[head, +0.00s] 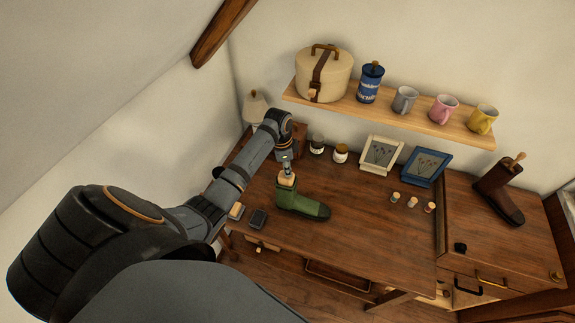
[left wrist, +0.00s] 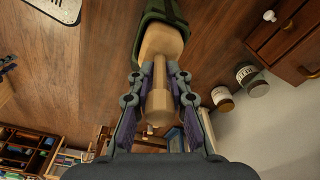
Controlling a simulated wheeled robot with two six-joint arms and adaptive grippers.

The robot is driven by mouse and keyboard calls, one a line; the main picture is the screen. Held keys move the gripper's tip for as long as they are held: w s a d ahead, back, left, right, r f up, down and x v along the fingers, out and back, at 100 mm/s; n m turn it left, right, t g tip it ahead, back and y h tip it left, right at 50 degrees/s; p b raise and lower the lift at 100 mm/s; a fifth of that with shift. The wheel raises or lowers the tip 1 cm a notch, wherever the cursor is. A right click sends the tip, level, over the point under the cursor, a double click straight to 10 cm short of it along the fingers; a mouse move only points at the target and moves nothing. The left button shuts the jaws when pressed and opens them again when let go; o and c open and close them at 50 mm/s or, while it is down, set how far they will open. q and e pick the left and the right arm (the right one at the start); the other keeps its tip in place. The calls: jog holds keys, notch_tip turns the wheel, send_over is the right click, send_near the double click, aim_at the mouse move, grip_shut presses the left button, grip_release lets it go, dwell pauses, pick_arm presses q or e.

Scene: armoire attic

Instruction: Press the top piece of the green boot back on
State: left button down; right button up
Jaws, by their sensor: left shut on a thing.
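The green boot (head: 306,206) stands upright on the wooden desk, its toe pointing right. The pale wooden top piece (head: 287,180) sits at the mouth of its shaft. In the left wrist view the wooden piece (left wrist: 160,42) runs into the green shaft (left wrist: 158,14) and ends in a knob (left wrist: 160,109). My left gripper (head: 286,164) is above the boot, its fingers shut on the piece's narrow neck. How deep the piece sits inside the shaft is hidden. My right gripper is not in view.
A brown boot (head: 497,192) with a wooden piece stands on the cabinet at right. Two jars (head: 340,153), picture frames (head: 381,154) and small corked bottles (head: 412,202) stand on the desk. A dark tin (head: 258,218) lies left of the boot. The desk right of the toe is clear.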

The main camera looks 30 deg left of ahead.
pick_arm(q)
jog(key=shift+f, duration=0.25)
dwell(0.3)
jog(key=shift+f+b, duration=0.4)
jog(key=shift+f, duration=0.6)
jog(key=shift+f+b, duration=0.45)
jog(key=shift+f, duration=0.4)
jog(key=shift+f+p, duration=0.3)
jog(key=shift+p, duration=0.1)
dwell(0.5)
jog(key=shift+f, duration=0.2)
dwell(0.6)
jog(key=c, duration=1.2)
grip_release()
